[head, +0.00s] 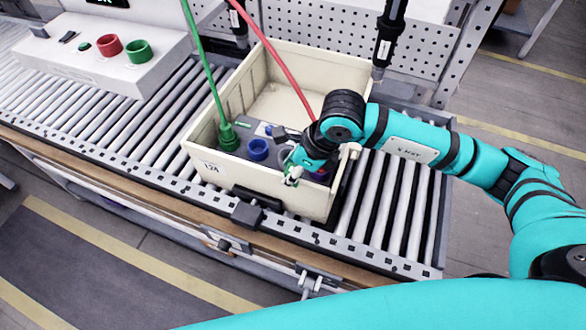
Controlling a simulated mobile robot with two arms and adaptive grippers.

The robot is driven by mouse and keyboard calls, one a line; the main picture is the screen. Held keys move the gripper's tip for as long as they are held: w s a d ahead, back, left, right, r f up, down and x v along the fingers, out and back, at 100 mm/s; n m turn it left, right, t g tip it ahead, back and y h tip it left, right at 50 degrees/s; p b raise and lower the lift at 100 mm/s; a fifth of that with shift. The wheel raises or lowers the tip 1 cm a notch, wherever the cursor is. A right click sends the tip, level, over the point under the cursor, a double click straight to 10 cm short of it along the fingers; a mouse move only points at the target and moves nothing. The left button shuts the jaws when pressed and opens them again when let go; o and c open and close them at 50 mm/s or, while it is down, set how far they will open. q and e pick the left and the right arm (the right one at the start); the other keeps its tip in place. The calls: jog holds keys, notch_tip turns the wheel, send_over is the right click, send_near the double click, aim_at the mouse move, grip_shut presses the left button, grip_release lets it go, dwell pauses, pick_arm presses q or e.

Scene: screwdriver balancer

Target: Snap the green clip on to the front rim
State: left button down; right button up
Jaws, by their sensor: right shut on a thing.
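The cream tote (225,180) stands on the roller conveyor, and its front rim runs along the near side. My right gripper (292,175) is low over the right part of this rim, its arm coming in from the right. It is shut on the small green clip (289,182), of which only a bit of green shows. The clip is at or very close to the rim; I cannot tell whether it touches or sits on it. The fingers hide much of the clip. My left gripper is not in view.
Inside the tote are a green fitting (228,137) with a green hose, a blue cup (258,149) and a red hose (285,65). Dark tools (388,35) hang behind. A white panel (110,60) with red and green rings stands at left. Rollers beside the tote are clear.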

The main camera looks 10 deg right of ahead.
jog(key=shift+f+b, duration=0.5)
dwell(0.8)
dwell(0.4)
jog(key=shift+w+b, duration=0.1)
jog(key=shift+b, duration=0.3)
jog(key=o, duration=1)
jog(key=v, duration=1.2)
jog(key=shift+d, duration=0.1)
jog(key=shift+f, duration=0.15)
